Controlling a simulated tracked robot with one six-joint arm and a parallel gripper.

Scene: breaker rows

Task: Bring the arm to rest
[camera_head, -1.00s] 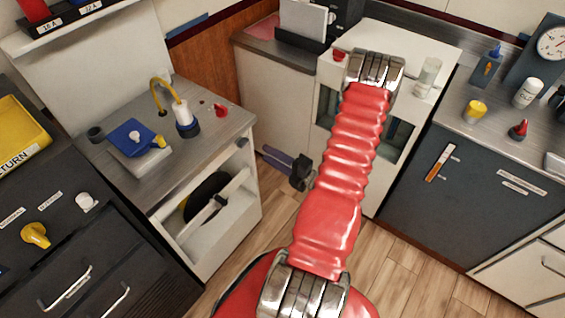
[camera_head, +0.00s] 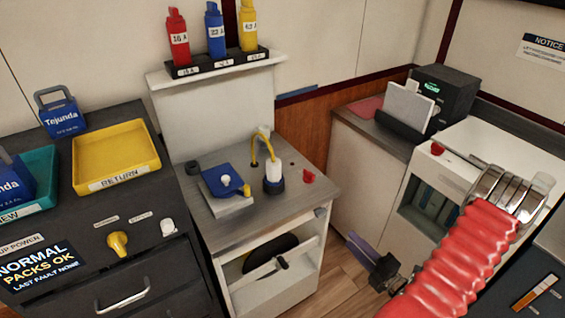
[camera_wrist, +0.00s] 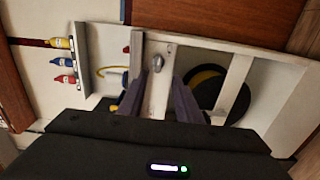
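My red ribbed arm with metal joint bands (camera_head: 450,260) reaches in from the lower right of the head view. My gripper (camera_head: 354,240) hangs over the floor between the grey-topped cabinet (camera_head: 222,232) and the white unit with the recessed front (camera_head: 485,150). In the wrist view, the two purple-grey fingers (camera_wrist: 160,82) stand apart with nothing between them. Beyond the gap is the white cabinet's panel with a small grey knob (camera_wrist: 157,63). The gripper touches nothing that I can see.
A yellow return tray (camera_head: 116,158) and blue packs (camera_head: 62,115) stand on the dark counter at left. Red, blue and yellow bottles (camera_head: 215,32) stand on a shelf. The grey-topped cabinet's front is open, with a dark round thing inside (camera_head: 268,254). Wooden floor (camera_head: 340,292) shows below.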

